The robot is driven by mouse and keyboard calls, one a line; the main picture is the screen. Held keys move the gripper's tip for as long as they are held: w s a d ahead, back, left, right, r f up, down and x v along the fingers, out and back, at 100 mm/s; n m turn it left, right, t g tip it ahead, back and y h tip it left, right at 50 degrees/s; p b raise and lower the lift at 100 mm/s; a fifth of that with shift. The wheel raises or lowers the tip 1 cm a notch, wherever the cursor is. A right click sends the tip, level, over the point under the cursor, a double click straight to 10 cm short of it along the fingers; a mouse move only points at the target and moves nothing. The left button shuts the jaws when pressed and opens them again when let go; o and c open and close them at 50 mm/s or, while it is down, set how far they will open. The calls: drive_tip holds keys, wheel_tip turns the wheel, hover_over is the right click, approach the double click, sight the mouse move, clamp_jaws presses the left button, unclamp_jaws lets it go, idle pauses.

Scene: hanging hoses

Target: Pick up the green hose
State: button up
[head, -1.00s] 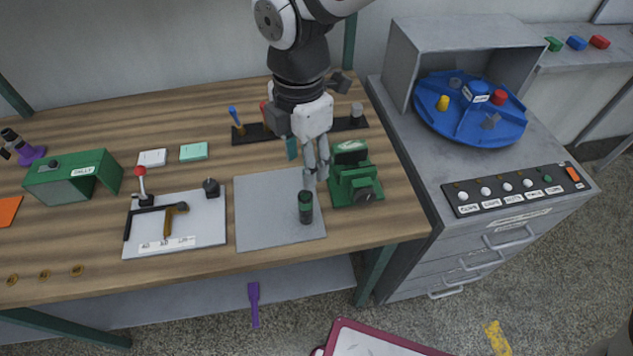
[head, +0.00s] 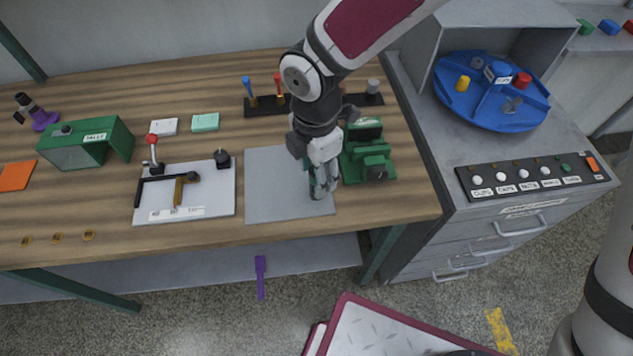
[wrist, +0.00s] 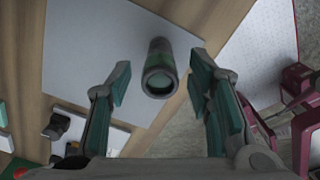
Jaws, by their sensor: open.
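A short dark-green cylinder (wrist: 160,68) with an open or recessed top stands on the grey mat (head: 268,190); it is the only green hose-like thing I can make out. In the wrist view it lies between the two spread fingers of my gripper (wrist: 160,80), with a gap on either side. My gripper is open and empty, pointing down over the mat. In the head view my gripper (head: 322,188) hides most or all of the cylinder. I cannot tell how far the fingertips are above it.
A green machine (head: 368,158) stands close to the right of my gripper. A white board (head: 205,195) with a red-knobbed lever lies to the left. A dark rack (head: 262,106) with coloured handles is behind. A grey cabinet (head: 500,225) with a blue turntable (head: 470,100) stands right.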

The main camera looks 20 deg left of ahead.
clamp_jaws()
drive_tip(key=shift+r, duration=0.15)
